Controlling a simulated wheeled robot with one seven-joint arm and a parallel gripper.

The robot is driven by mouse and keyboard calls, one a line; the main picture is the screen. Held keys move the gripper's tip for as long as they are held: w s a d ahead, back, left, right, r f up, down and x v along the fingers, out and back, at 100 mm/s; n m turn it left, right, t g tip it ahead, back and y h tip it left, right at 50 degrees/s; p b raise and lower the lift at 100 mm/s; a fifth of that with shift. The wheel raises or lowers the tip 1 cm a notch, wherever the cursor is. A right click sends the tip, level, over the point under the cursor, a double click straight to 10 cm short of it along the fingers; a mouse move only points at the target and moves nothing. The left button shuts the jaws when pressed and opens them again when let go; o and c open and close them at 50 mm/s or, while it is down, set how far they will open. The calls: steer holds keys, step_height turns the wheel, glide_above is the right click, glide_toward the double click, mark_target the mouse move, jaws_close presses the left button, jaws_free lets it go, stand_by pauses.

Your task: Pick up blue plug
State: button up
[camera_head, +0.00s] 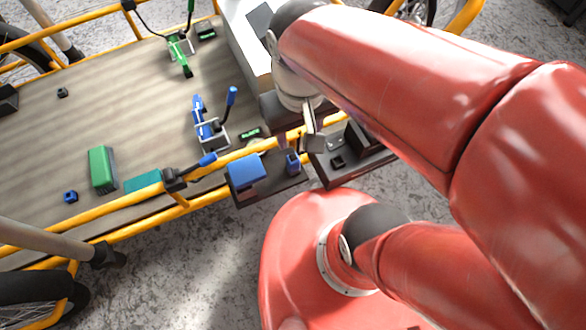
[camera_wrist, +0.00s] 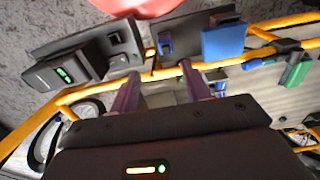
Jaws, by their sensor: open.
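A small blue plug (camera_head: 293,161) sits in a dark panel on the outer side of the yellow rail, just right of a larger blue box (camera_head: 246,172). In the wrist view the plug (camera_wrist: 165,46) shows beyond the fingertips, roughly in line with the gap between them. The blue box (camera_wrist: 223,42) is to its right there. My gripper (camera_head: 298,142) is over the rail, close to the plug and apart from it as far as I can tell. In the wrist view its two fingers (camera_wrist: 160,70) are spread, with nothing held between them.
A yellow rail (camera_wrist: 280,57) runs close to the fingers. A dark panel with a small black block (camera_head: 338,162) adjoins on the right. The wooden cargo deck (camera_head: 130,95) holds blue and green clamps, a green block (camera_head: 102,169) and a small blue nut (camera_head: 70,196).

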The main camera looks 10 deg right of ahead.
mark_target(293, 156)
steer(key=shift+s+a+f, duration=0.15)
steer(key=shift+f, duration=0.45)
steer(key=shift+s+a+f, duration=0.1)
steer(key=shift+a+f, duration=0.05)
steer(key=shift+f, duration=0.45)
steer(key=f+b, duration=0.2)
steer(key=f, duration=0.4)
steer(key=shift+a+f+b, duration=0.15)
steer(key=shift+a+b, duration=0.05)
steer(key=shift+b, duration=0.15)
jaws_close()
